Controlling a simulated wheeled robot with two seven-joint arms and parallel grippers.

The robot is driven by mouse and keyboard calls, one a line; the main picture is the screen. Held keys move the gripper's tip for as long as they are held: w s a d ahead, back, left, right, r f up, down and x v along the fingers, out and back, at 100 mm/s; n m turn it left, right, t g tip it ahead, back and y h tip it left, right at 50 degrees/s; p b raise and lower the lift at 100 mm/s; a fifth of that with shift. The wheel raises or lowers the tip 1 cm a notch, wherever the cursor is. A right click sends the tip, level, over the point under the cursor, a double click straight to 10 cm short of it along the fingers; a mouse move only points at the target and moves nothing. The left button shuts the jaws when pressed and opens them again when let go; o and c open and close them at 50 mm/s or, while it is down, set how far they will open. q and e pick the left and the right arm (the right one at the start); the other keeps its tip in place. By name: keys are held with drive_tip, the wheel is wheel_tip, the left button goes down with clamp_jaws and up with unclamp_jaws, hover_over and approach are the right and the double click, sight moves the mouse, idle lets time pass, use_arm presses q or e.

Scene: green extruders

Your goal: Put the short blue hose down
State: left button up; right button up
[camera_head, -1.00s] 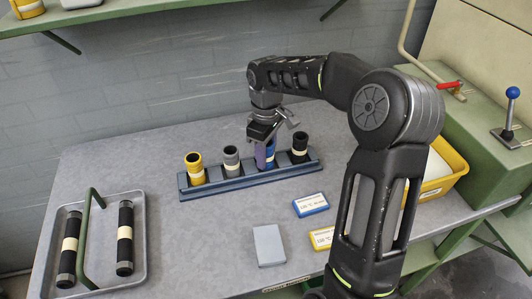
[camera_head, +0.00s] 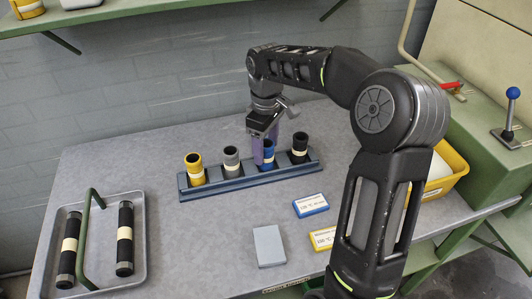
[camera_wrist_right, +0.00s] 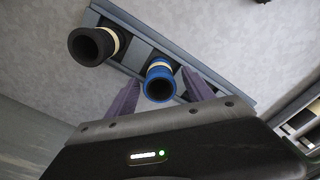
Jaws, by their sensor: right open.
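The short blue hose (camera_head: 267,153) stands upright in the blue-grey rack (camera_head: 240,178), between the grey hose (camera_head: 231,159) and the black hose (camera_head: 299,148). It has a cream band, and its open top shows in the right wrist view (camera_wrist_right: 159,82). My right gripper (camera_head: 264,148) is at the blue hose from above. Its purple fingers are apart, one on either side of the hose, seen in the right wrist view (camera_wrist_right: 160,95). In the head view the fingers hide part of the hose. My left gripper is not in view.
A yellow hose (camera_head: 195,168) stands at the rack's left end. A tray (camera_head: 141,268) with two black hoses and a green handle lies at left. A blue-edged card (camera_head: 310,205), a yellow-edged card (camera_head: 322,238) and a grey block (camera_head: 269,245) lie in front. A yellow bin (camera_head: 446,177) is at right.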

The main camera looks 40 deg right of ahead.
wheel_tip(320, 180, up, 9)
drive_tip(key=p, duration=0.1)
drive_tip(key=shift+p, duration=0.4)
idle(0.6)
